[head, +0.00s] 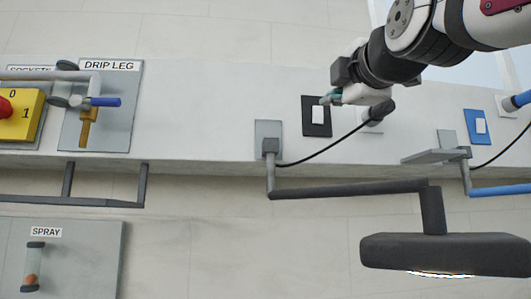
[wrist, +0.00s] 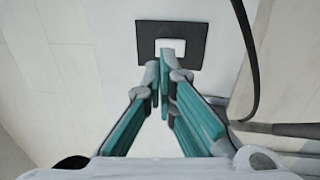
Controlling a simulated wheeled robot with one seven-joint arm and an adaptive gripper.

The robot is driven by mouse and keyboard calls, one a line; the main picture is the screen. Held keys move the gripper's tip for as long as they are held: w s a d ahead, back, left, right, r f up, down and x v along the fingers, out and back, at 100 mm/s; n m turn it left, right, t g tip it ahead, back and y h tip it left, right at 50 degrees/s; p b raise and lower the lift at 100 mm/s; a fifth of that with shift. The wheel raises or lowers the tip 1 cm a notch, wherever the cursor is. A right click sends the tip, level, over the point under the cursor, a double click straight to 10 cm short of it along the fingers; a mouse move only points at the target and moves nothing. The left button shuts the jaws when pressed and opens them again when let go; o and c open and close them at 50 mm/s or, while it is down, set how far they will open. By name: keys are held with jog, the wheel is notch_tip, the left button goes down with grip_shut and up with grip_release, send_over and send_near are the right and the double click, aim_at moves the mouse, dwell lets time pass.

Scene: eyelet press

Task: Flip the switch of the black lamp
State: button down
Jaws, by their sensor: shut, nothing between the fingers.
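The black lamp (head: 445,254) hangs from a dark jointed arm at the lower right of the head view, and its underside glows. Its cable runs up to a black plug beside a wall switch. That switch has a black frame (head: 308,117) and a white rocker, and my gripper partly covers it. In the wrist view the black frame (wrist: 146,43) and white rocker (wrist: 179,47) lie straight ahead. My gripper (head: 328,98) is shut and empty. Its fingertips (wrist: 160,72) are at the rocker's lower edge; I cannot tell whether they touch it.
A blue-framed switch (head: 478,127) and a blue lamp arm (head: 503,189) are to the right. A grey bracket (head: 435,156) juts out between. The black cable (wrist: 246,60) hangs close right of the switch.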

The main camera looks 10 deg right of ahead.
aim_at(319, 108)
jog(key=shift+w+r+p, duration=0.15)
jog(key=shift+w+p, duration=0.15)
jog(key=shift+w, duration=0.7)
jog(key=shift+w+r+p, duration=0.2)
jog(key=shift+w+p, duration=0.1)
jog(key=shift+w, duration=0.7)
jog(key=shift+w+r+p, duration=0.15)
jog(key=shift+w+p, duration=0.15)
jog(key=shift+w, duration=0.7)
